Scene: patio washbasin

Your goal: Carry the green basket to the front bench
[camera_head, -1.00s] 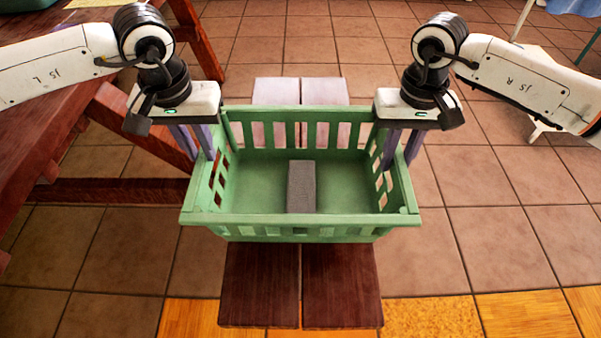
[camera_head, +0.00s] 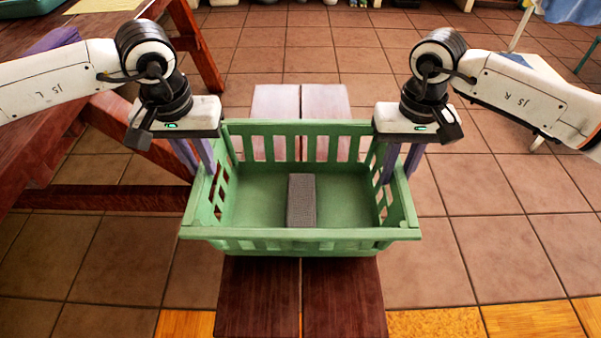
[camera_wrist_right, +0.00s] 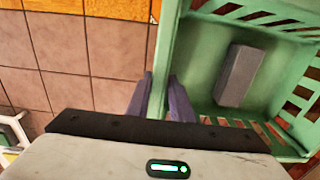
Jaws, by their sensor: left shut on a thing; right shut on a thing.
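The green basket (camera_head: 300,247) is upright in the middle of the head view, over a low slatted bench (camera_head: 258,285). I cannot tell whether its base touches the slats. A grey block (camera_head: 301,200) lies inside on the basket floor. My left gripper (camera_head: 198,160) is shut on the basket's left side wall. My right gripper (camera_head: 403,162) is shut on its right side wall. The right wrist view shows the purple fingers (camera_wrist_right: 162,98) on either side of the green wall, with the grey block (camera_wrist_right: 240,76) inside. The fingertips are partly hidden by the basket.
A dark red wooden table (camera_head: 50,90) with slanted legs stands close on the left. A table with a blue cloth (camera_head: 570,10) is at the far right. Tiled floor (camera_head: 480,230) is clear to the right. Orange tiles (camera_head: 530,320) lie along the near edge.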

